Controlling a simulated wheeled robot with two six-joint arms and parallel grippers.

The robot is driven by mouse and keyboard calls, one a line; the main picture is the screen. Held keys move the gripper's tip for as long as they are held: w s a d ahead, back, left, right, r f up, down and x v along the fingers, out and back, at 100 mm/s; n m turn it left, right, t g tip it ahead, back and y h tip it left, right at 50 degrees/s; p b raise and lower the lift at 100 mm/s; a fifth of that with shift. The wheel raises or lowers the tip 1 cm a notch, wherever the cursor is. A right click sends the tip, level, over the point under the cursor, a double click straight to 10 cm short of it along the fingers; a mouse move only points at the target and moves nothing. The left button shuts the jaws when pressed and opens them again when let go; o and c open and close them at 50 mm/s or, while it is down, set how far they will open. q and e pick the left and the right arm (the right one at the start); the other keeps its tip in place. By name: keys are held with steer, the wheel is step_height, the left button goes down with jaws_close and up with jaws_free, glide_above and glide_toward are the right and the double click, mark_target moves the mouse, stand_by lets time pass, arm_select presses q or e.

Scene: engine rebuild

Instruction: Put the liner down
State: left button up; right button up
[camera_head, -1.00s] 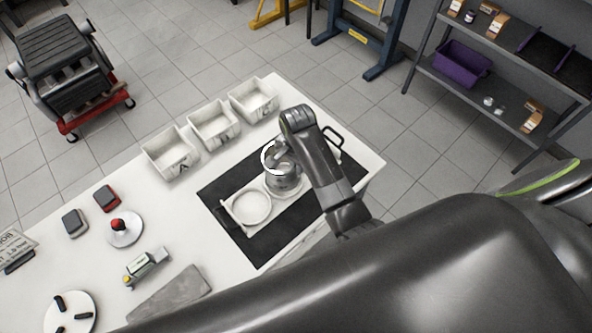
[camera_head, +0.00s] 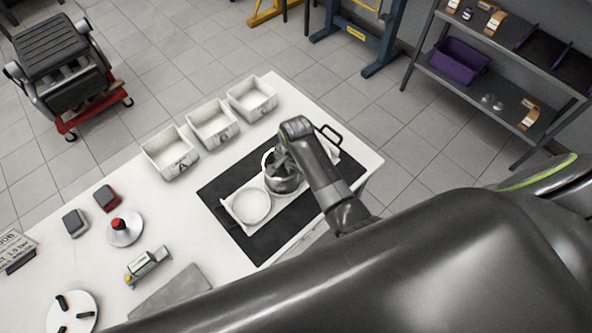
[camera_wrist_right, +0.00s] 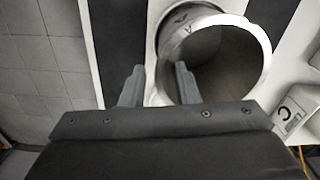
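The liner (camera_head: 283,184) is a grey metal cylinder with a bright rim. It stands at the right-hand round seat of a white tray (camera_head: 231,217); whether it is fully seated is hidden. My right gripper (camera_head: 279,155) is above it, partly covered by its own wrist. In the right wrist view the liner (camera_wrist_right: 232,82) shows its open top, and the fingers of the right gripper (camera_wrist_right: 158,84) are apart. One finger is at the liner's near wall or inside its opening, the other outside; contact cannot be told. The tray's left round seat is empty. My left gripper is out of view.
The tray lies on a black mat (camera_head: 222,190) on the white table. Three white bins (camera_head: 212,124) line the far edge. A dark handle (camera_head: 329,136) is just behind my right wrist. A red-topped round stand (camera_head: 124,230) is at the left.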

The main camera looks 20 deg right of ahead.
steer(key=shift+r, duration=0.15)
step_height(320, 180, up, 9)
steer(key=shift+r+b, duration=0.1)
steer(key=shift+b, duration=1.05)
steer(key=shift+s+r+p, duration=0.2)
steer(key=shift+r+p, duration=0.9)
steer(key=shift+r, duration=0.2)
steer(key=shift+a, duration=0.1)
